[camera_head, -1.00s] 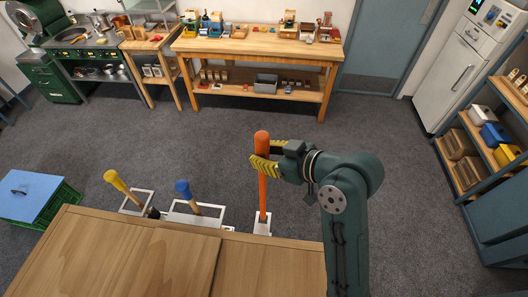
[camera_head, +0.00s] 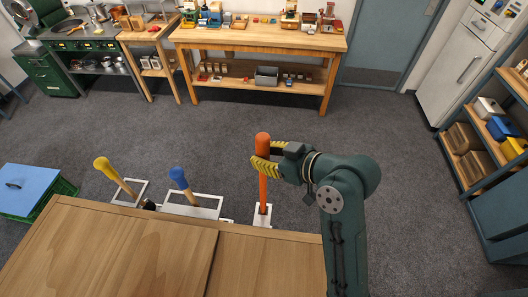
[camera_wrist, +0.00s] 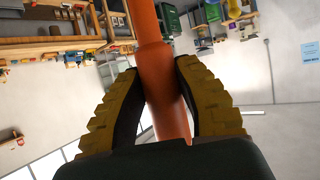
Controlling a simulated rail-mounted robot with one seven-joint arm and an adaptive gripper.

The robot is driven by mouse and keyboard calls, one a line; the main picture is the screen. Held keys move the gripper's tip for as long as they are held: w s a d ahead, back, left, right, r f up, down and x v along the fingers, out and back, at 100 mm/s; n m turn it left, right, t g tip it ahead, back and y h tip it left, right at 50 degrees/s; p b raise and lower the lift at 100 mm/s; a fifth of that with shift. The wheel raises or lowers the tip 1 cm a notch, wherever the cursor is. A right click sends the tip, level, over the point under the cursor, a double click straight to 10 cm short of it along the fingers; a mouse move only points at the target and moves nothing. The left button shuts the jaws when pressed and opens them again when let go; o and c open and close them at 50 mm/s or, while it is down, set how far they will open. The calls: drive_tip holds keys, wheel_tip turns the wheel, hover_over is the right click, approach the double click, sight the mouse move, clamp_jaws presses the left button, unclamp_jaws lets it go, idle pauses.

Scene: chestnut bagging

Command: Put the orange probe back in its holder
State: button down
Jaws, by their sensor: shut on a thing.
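The orange probe (camera_head: 263,185) stands upright in the head view, its rounded top above my gripper (camera_head: 266,166). My gripper is shut around its upper part. In the wrist view the orange shaft (camera_wrist: 160,85) passes between the two yellow-and-black fingers of my gripper (camera_wrist: 160,90). The probe's lower end overlaps a small white holder (camera_head: 262,222) at the far edge of the wooden top. I cannot tell whether the tip is inside the holder or just above it.
A yellow-topped probe (camera_head: 103,165) and a blue-topped probe (camera_head: 179,176) lean in white frames to the left. The wooden top (camera_head: 120,250) fills the near side. A blue-lidded green crate (camera_head: 35,190) stands at far left. The grey floor beyond is open.

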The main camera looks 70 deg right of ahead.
drive_tip(key=shift+f+b, duration=5.85)
drive_tip(key=shift+f, duration=3.1)
drive_tip(key=c, duration=0.8)
unclamp_jaws()
wheel_tip(320, 180, up, 10)
drive_tip(key=p, duration=0.9)
hover_over(264, 190)
drive_tip(key=shift+w+d, duration=0.15)
drive_tip(key=shift+d, duration=0.25)
